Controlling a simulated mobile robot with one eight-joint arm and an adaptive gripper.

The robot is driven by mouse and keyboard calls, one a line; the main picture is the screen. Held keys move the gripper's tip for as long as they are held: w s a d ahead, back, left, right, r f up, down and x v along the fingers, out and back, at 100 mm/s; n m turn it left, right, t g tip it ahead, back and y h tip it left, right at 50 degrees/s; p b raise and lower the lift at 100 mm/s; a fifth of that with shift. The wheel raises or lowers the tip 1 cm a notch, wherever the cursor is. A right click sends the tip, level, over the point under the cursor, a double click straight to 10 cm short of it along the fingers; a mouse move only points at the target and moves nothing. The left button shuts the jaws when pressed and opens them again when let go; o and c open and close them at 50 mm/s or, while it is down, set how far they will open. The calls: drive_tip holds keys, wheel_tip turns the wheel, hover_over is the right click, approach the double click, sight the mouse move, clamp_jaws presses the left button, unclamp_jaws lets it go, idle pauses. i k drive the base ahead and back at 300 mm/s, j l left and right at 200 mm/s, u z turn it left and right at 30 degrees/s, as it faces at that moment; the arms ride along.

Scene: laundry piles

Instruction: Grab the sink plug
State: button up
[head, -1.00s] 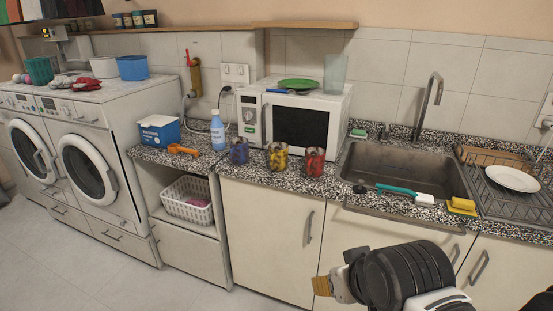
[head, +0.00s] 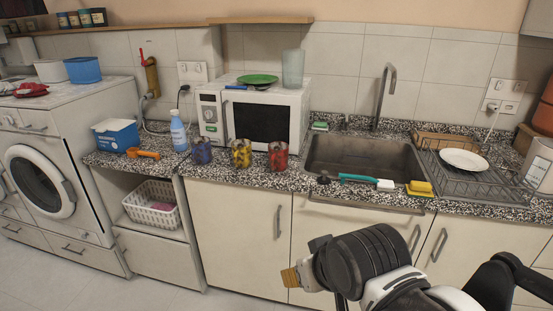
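A small dark object that looks like the sink plug (head: 323,178) sits on the speckled counter at the sink's front left corner, left of the turquoise brush. It is too small to see in detail. The sink (head: 365,158) is a dark metal basin with a tall tap (head: 384,95) behind it. My gripper (head: 290,277) is low in front of the cabinet doors, below and left of the plug and well apart from it. Its tan fingertip points left. The black arm links hide much of it, so its opening does not show.
A turquoise brush (head: 358,178) and a yellow sponge (head: 420,188) lie along the sink's front edge. Red (head: 278,156), yellow (head: 241,154) and blue (head: 201,151) containers stand left of the plug. A dish rack (head: 485,185) with a white plate (head: 463,159) is at right.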

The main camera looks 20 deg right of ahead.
sight(323, 180)
drive_tip(key=i+j+z, duration=0.55)
drive_tip(key=j+z, duration=0.15)
drive_tip(key=j, duration=0.2)
drive_tip(key=i+j+z, duration=0.25)
drive_tip(key=j+z, duration=0.2)
drive_tip(key=j, duration=0.3)
